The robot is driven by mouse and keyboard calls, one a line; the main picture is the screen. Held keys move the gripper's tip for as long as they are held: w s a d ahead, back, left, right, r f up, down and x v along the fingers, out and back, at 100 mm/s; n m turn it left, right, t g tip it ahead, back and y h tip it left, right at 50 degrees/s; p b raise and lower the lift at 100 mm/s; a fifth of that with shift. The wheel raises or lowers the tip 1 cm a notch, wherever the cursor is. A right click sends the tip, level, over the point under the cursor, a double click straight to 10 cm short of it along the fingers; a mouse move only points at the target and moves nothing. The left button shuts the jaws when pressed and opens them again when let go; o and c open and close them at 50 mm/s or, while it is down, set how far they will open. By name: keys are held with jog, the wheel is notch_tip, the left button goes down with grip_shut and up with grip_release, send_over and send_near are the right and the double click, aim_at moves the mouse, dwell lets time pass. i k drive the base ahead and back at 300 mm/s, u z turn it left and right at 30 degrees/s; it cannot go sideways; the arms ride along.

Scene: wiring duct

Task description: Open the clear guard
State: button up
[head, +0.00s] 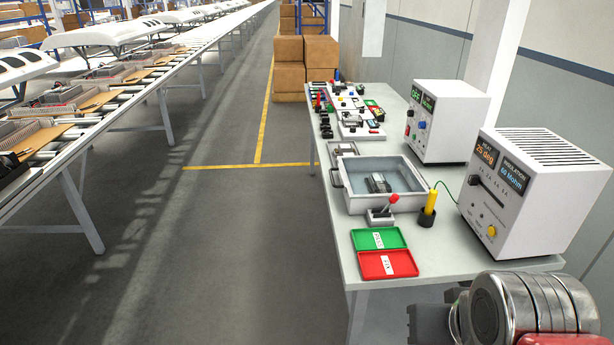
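A grey rectangular box (414,201) stands on the bench, with a bluish, see-through look inside its rim. This appears to be the clear guard, lying flat over the box, though its edges are hard to make out. A small dark grey device (378,183) shows inside. A grey bar handle (337,175) is on the box's left side. My arm shows at the bottom right, well in front of the box and apart from it. My gripper's fingers are not visible in the head view.
The bench (440,262) also holds a red-knobbed lever (381,213), a yellow-handled tool in a black holder (428,204), green (378,239) and red (387,264) trays, and two white instruments (536,190) (446,121) at right. Small parts stand behind. Open floor (230,240) lies left.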

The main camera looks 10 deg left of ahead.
aim_at(345, 185)
jog(key=u, duration=0.4)
jog(key=i, duration=0.85)
jog(key=u, duration=0.3)
